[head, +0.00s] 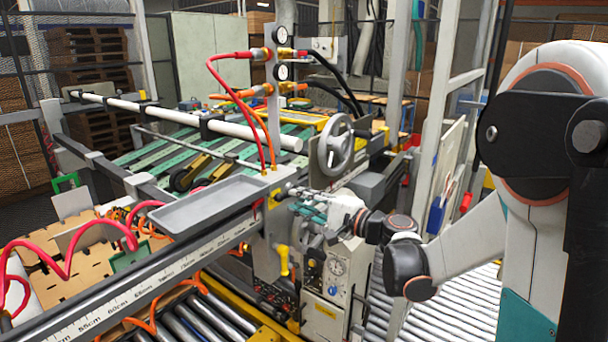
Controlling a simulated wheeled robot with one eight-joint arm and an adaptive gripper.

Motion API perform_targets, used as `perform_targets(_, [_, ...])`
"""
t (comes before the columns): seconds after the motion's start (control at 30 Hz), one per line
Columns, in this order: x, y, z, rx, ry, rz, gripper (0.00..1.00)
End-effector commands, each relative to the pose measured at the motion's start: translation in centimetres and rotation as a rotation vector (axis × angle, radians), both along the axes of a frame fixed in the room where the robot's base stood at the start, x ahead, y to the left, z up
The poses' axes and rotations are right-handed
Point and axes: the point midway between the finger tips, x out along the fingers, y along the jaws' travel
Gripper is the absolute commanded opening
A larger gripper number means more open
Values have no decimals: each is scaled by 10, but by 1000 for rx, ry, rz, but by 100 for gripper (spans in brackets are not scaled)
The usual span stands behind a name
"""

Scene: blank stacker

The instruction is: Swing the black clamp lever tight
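My gripper (300,213) is at the end of the white arm, in the middle of the head view. It points left, at the end of the ruler rail (150,290) and just right of the grey tray (215,203). Its fingers are small and overlap the metal fittings there, so I cannot tell whether they are open or shut, or touching anything. I cannot clearly pick out the black clamp lever; small dark fittings lie close by the fingers, partly hidden by the gripper.
A grey handwheel (335,147) stands just above and behind my gripper. A yellow handle (283,260) and a control panel (334,276) with a gauge are below it. Roller conveyors (455,305) run at the lower right.

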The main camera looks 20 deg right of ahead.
Motion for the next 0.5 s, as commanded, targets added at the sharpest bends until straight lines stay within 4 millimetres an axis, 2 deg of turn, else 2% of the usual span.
perform_targets(0.5, [27, 20, 0, 0, 0, 2, 22])
